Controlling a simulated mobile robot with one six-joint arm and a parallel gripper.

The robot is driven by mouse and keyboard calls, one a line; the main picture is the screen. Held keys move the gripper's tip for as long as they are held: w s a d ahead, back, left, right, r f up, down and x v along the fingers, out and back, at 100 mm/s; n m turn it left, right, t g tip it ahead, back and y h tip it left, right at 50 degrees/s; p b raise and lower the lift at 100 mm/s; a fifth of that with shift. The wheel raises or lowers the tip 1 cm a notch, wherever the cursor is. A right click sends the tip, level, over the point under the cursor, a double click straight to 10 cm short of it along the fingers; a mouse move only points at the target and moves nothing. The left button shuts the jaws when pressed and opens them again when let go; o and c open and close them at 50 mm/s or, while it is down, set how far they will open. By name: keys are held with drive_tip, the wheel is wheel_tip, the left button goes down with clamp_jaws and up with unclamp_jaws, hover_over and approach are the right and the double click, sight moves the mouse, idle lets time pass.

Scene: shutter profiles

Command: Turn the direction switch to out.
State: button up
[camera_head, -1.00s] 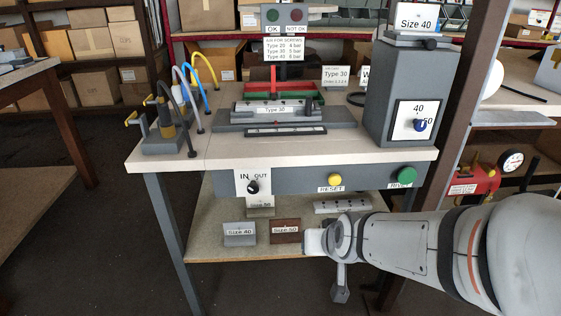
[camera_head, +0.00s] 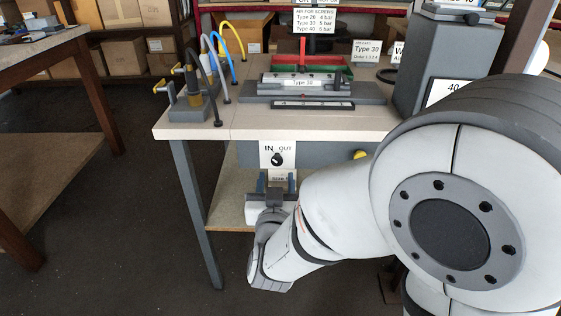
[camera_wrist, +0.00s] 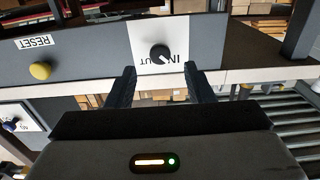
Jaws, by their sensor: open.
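The direction switch is a black round knob (camera_head: 277,159) on a white plate marked IN and OUT, on the front panel of the workbench. In the wrist view the knob (camera_wrist: 160,53) appears upside down, and its light pointer mark seems to lean toward the IN side. My gripper (camera_head: 277,181) is open and empty, just below and in front of the switch plate. In the wrist view its two fingers (camera_wrist: 160,72) stand on either side of the knob's line, apart from it. The knob is not between the fingertips.
A yellow RESET button (camera_wrist: 40,71) sits beside the switch on the same panel. The bench top (camera_head: 190,131) carries a fixture (camera_head: 305,92) and coloured hoses (camera_head: 222,70). My arm hides the bench's right part. A lower shelf (camera_head: 228,205) lies behind my gripper.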

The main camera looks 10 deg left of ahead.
sight(277, 163)
drive_tip(key=b+x, duration=0.1)
drive_tip(key=x, duration=0.4)
drive_tip(key=shift+w, duration=0.1)
drive_tip(key=c, duration=1)
